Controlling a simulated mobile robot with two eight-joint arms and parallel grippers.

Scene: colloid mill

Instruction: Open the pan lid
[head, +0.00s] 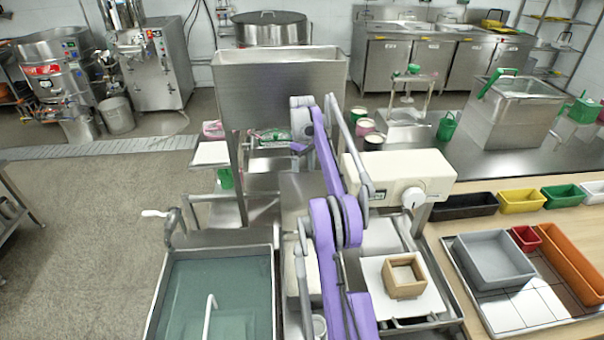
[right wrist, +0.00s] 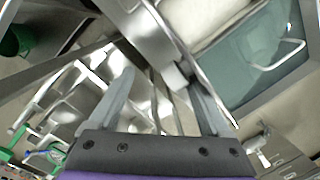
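A square steel pan (head: 273,262) at the lower left of the head view is covered by a teal, see-through-looking lid (head: 185,285) with a pale bar handle (head: 209,318). The lid lies flat and looks closed. The teal lid (right wrist: 252,62) and its bent handle (right wrist: 285,56) also show at the upper right of the right wrist view. My right gripper (right wrist: 159,78) is open there, its two grey fingers apart and nothing clearly held, pointing away from the handle. In the head view my purple arm stands right of the pan; its fingers are not clearly visible. My left gripper is not in view.
A steel hopper (head: 275,85) and a cream control box (head: 400,180) stand close behind my arm. A wooden square frame (head: 403,275) sits on a white board to the right. A grey tray (head: 493,258) and coloured bins lie farther right. The floor left of the pan is clear.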

